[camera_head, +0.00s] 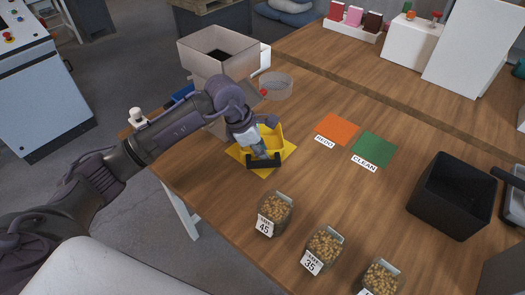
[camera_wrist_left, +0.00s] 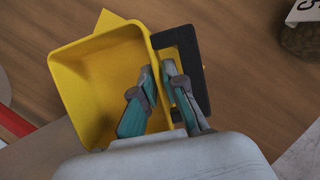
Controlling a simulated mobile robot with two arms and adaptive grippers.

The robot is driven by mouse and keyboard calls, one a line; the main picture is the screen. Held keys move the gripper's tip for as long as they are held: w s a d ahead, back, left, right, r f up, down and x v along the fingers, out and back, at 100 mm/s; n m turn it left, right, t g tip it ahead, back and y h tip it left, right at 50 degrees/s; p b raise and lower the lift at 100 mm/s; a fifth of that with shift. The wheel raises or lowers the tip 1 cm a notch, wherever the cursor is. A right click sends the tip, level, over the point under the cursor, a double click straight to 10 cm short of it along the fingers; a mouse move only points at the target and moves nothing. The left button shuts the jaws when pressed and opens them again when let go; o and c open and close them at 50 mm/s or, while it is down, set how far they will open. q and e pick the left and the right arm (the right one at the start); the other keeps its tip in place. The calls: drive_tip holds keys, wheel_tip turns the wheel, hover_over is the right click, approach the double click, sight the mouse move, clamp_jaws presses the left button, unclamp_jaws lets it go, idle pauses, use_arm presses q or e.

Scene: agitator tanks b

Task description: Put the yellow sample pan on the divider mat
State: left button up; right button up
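The yellow sample pan (camera_head: 270,137), an open box with a black handle (camera_head: 264,161), is over a yellow mat (camera_head: 246,159) on the wooden table. I cannot tell whether it rests on the mat or hangs just above it. The pan fills the left of the left wrist view (camera_wrist_left: 85,85), with a mat corner (camera_wrist_left: 107,20) behind it. My left gripper (camera_head: 262,150) comes down at the pan's handle side. In the left wrist view its fingers (camera_wrist_left: 158,66) are close together on either side of the pan's wall. No mat is marked as a divider mat. My right gripper is not in view.
An orange mat (camera_head: 338,129) labelled REDO and a green mat (camera_head: 374,149) labelled CLEAN lie to the right. Several nut-filled jars (camera_head: 275,213) stand near the front edge.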

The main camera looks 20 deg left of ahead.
use_arm(q)
drive_tip(key=shift+o, duration=1.3)
drive_tip(key=shift+r, duration=0.1)
drive_tip(key=b+v, duration=0.1)
drive_tip(key=v, duration=1.1)
